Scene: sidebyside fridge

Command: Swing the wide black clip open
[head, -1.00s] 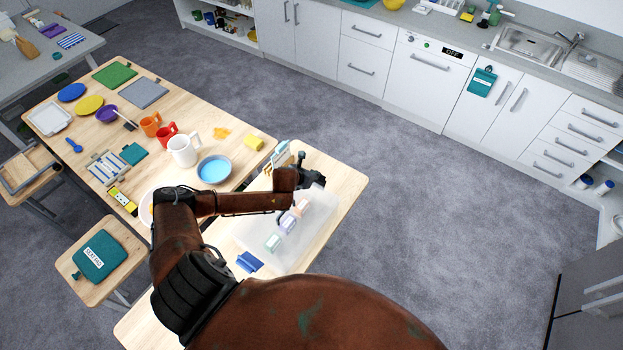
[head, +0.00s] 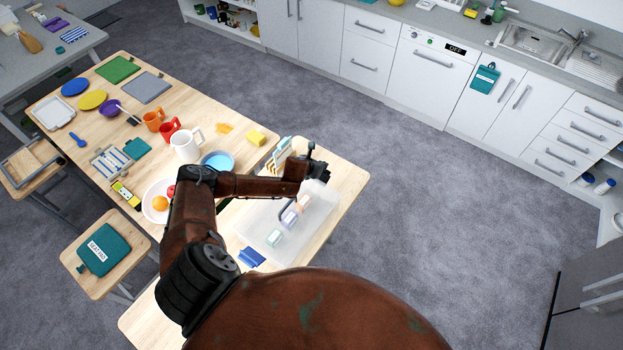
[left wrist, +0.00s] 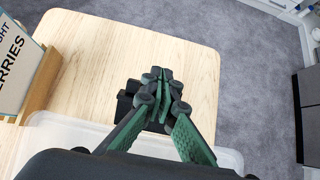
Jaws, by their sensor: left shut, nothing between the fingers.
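My right gripper is not in view.
Bare tabletop (left wrist: 90,60) and open floor lie beyond.

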